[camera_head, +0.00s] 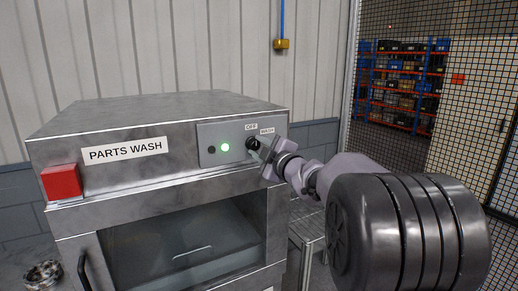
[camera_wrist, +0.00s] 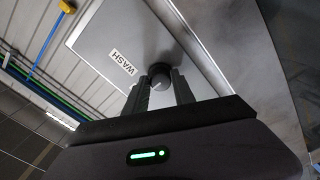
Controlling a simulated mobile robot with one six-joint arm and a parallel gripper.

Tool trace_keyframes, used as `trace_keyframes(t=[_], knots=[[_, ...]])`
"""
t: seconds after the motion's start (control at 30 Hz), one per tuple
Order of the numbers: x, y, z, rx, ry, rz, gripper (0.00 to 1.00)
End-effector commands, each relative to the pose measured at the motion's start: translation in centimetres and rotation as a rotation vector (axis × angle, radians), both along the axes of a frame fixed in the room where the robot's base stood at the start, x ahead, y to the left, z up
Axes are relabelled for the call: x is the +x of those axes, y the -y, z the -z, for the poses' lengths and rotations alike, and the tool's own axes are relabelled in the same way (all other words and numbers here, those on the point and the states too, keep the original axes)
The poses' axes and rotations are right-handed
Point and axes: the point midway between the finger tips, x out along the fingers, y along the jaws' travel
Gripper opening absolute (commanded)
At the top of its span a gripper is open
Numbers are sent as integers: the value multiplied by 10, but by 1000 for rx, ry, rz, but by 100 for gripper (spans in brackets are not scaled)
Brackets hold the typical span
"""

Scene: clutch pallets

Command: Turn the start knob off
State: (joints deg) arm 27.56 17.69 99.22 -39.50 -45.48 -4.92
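The parts wash machine (camera_head: 120,120) is a grey metal box with a control panel (camera_head: 215,132) at its upper right. The start knob (camera_head: 253,143) is small, dark and round, below the "OFF" label and beside the "WASH" label. A green lamp (camera_head: 225,147) is lit to its left. In the wrist view, the knob (camera_wrist: 159,78) sits between the tips of my gripper's (camera_wrist: 160,90) two dark fingers. My gripper (camera_head: 262,150) is at the knob in the head view and partly covers it. Whether the fingers press on the knob, and which way its mark points, I cannot tell.
A red square block (camera_head: 61,182) is on the machine's front left. A glass window (camera_head: 185,240) and a door handle (camera_head: 84,270) are below. A mesh fence (camera_head: 440,110) stands at the right, with shelves behind. A round metal part (camera_head: 42,275) lies at lower left.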

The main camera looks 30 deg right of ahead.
Motion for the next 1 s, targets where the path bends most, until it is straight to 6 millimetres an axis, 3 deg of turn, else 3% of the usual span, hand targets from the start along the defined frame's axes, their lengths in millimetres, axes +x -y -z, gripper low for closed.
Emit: trace_keyframes(t=[0.03, 0.1, 0.47, 0.57, 0.8, 1.0], knots=[[0, 0, -1, 0, 1, 0, 41], [0, 0, -1, 0, 1, 0, 52], [-6, 0, 0, 0, 0, 1, 52], [-25, 2, -1, -1, 1, 3, 52], [-106, 5, -1, 0, 1, 5, 52], [-157, 6, -1, -1, 2, 3, 52]])
